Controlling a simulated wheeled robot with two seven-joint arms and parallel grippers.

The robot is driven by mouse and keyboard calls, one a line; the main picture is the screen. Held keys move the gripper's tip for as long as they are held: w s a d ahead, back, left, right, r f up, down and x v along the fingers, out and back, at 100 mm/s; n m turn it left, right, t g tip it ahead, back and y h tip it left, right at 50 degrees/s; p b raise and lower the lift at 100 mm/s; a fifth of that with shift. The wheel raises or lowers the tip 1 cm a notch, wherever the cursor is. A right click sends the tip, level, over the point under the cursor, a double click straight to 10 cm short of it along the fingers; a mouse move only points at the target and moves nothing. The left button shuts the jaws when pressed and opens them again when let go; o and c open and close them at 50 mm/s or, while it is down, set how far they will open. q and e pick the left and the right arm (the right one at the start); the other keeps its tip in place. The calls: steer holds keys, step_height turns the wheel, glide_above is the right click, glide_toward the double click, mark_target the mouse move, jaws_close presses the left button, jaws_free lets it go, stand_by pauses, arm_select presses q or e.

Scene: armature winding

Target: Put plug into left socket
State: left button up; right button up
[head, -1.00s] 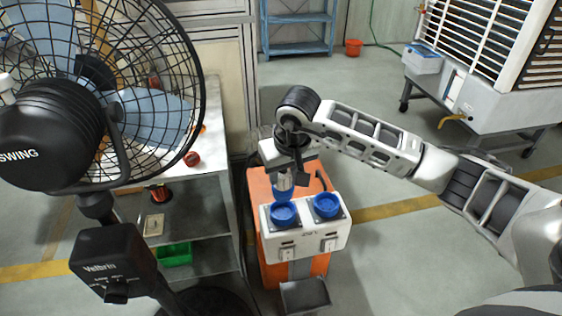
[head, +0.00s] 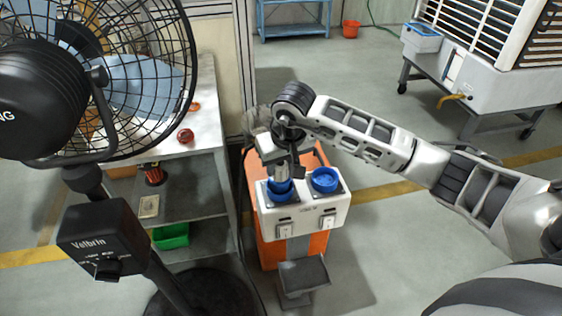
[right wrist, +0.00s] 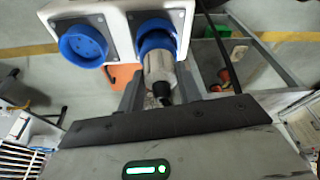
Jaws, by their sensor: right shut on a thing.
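The plug (head: 279,172), a grey-white cylinder with a blue end, is at the left socket (head: 279,192), a blue ring on the white sloped panel. In the right wrist view the plug (right wrist: 158,66) lines up with that blue socket (right wrist: 154,36), its front end touching or inside the ring; I cannot tell how deep. The right socket (head: 325,180) is empty and also shows in the wrist view (right wrist: 83,45). My right gripper (head: 281,164) is shut on the plug, its fingers on both sides of the body. My left gripper is out of view.
The socket box (head: 322,215) is white on an orange body (head: 268,251). A black fan (head: 100,80) with a stand stands close at left, before a shelf table (head: 205,125). A large cooler (head: 495,80) is at the back right.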

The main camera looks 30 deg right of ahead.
steer(key=shift+b, duration=0.45)
stand_by(1.0)
steer(key=shift+f+b, duration=0.55)
stand_by(0.3)
steer(key=o, duration=0.7)
steer(key=shift+o, duration=0.2)
